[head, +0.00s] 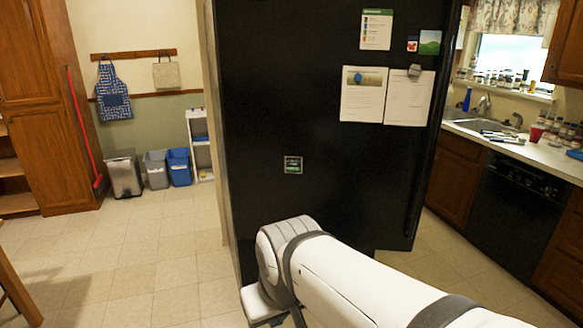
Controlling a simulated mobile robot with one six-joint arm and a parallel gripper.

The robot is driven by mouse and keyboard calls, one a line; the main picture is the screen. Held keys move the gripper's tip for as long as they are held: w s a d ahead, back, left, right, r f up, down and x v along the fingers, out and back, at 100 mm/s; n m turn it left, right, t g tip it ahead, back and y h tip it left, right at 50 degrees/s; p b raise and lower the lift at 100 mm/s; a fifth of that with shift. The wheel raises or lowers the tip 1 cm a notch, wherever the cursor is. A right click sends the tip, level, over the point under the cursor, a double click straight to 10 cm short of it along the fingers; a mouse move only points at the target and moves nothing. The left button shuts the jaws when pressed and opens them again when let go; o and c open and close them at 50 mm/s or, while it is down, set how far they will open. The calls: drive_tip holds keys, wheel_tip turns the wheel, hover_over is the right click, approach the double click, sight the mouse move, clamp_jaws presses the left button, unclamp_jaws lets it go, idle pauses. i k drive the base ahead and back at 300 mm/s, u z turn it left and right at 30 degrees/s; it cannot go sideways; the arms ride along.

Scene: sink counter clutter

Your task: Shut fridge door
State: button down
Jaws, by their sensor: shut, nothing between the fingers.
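The black fridge (290,110) fills the middle of the head view as a tall, dark panel with papers and magnets on it. A narrow upright strip at its right side (432,150) looks like the edge of the door. I cannot tell from this view how far the door stands open. My white arm reaches in from the lower right and bends in front of the fridge's lower part, hiding some of it. My gripper is not visible.
A sink counter (545,158) with a black dishwasher (515,205) stands on the right. Bins (157,168) and a white shelf (200,145) stand at the back left, beside a wooden cabinet (45,130). The tiled floor (140,250) at left is mostly clear.

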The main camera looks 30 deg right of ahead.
sight(282, 63)
drive_tip(key=z, duration=0.4)
drive_tip(key=k, duration=1.2)
drive_tip(key=i, duration=0.7)
drive_tip(key=u, duration=0.3)
drive_tip(key=i, duration=1.45)
drive_tip(key=z, duration=0.9)
